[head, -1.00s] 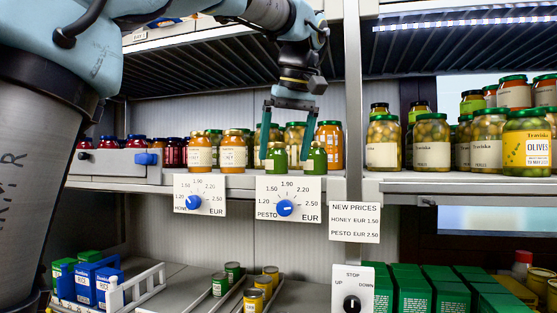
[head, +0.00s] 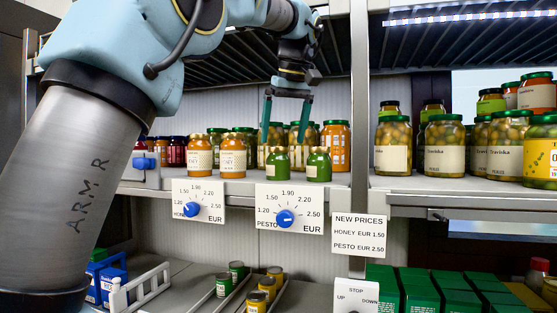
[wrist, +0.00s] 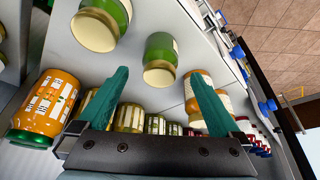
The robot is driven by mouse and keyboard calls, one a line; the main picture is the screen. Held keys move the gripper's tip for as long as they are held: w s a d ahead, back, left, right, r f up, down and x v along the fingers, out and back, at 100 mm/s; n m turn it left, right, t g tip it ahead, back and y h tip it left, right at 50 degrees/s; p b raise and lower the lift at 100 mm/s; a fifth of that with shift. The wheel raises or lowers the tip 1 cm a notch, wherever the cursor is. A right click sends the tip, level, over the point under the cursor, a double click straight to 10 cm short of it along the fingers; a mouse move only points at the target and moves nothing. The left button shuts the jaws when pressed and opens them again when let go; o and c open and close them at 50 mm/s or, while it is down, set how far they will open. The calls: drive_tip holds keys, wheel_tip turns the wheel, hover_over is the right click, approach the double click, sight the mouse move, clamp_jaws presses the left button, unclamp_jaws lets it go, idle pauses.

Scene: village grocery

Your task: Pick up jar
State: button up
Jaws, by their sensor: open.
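Two small green pesto jars stand upright at the front of the shelf, a left one (head: 278,164) and a right one (head: 318,165). Two amber honey jars (head: 200,156) (head: 232,155) stand to their left. My gripper (head: 285,138) is open and empty, fingers pointing down, just above the left green jar in the head view. In the wrist view, one green jar (wrist: 161,55) shows beyond and between the fingertips (wrist: 159,74), apart from them. The other green jar (wrist: 103,20) is at the top left. Which jar is meant cannot be told.
Behind stand larger jars, including an orange-filled one (head: 336,146). A shelf post (head: 359,120) rises to the right, with olive jars (head: 393,145) beyond. Dial signs (head: 289,209) hang on the shelf's front edge. Dark slats of the shelf above overhang the arm.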

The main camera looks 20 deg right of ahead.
sight(278, 150)
drive_tip(key=shift+w, duration=0.3)
drive_tip(key=shift+w+p+x, duration=0.15)
drive_tip(key=shift+x, duration=1.2)
drive_tip(key=shift+w+p+x, duration=0.15)
drive_tip(key=shift+x, duration=1.2)
drive_tip(key=shift+r, duration=0.15)
clamp_jaws()
